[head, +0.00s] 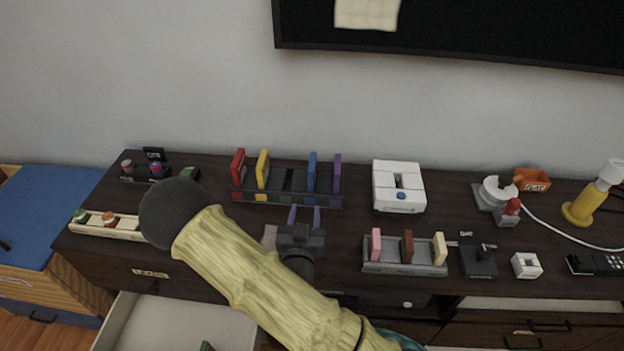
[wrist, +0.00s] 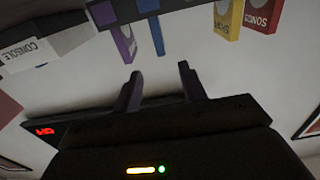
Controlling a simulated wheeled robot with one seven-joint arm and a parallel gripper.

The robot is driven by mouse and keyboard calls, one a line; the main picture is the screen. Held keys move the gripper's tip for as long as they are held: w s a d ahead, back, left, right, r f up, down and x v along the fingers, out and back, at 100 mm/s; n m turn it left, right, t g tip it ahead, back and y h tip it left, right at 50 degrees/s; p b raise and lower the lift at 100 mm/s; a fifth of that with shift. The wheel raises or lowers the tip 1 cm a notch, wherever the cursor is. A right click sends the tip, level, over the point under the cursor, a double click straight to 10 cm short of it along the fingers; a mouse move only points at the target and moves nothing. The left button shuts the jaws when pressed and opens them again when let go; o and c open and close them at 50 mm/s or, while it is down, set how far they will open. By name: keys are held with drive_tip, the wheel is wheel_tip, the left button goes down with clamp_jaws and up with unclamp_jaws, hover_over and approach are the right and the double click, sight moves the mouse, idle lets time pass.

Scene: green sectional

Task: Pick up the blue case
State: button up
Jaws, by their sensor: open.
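The blue case (head: 312,171) stands upright in a dark slotted rack (head: 289,201) on the dark cabinet top, just left of the purple case (head: 337,173). In the wrist view the blue case (wrist: 157,36) shows beside the purple case (wrist: 124,44). My gripper (head: 304,214) is in front of the rack, near its blue and purple end. It is open and empty, apart from the cases. In the wrist view its two fingers (wrist: 160,70) point toward the blue case, which appears beyond the gap between them.
A red case (head: 238,174) and a yellow case (head: 262,169) stand in the same rack to the left. A white console (head: 399,187) stands to the right. A grey rack (head: 405,268) with pink, brown and cream cases is at front right. An open drawer (head: 125,325) lies below.

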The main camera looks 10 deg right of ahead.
sight(311, 179)
drive_tip(key=shift+w+d+f+b, duration=0.2)
drive_tip(key=shift+w+b, duration=0.3)
drive_tip(key=shift+b, duration=0.55)
drive_tip(key=shift+w+d+f+b, duration=0.1)
drive_tip(key=shift+w+d+b, duration=0.25)
drive_tip(key=shift+b, duration=0.7)
drive_tip(key=x, duration=0.4)
drive_tip(key=p+x, duration=0.1)
drive_tip(key=x, duration=0.4)
drive_tip(key=shift+w+r, duration=0.2)
drive_tip(key=shift+w, duration=0.3)
drive_tip(key=x, duration=0.5)
drive_tip(key=shift+w, duration=0.2)
drive_tip(key=shift+c, duration=0.4)
clamp_jaws()
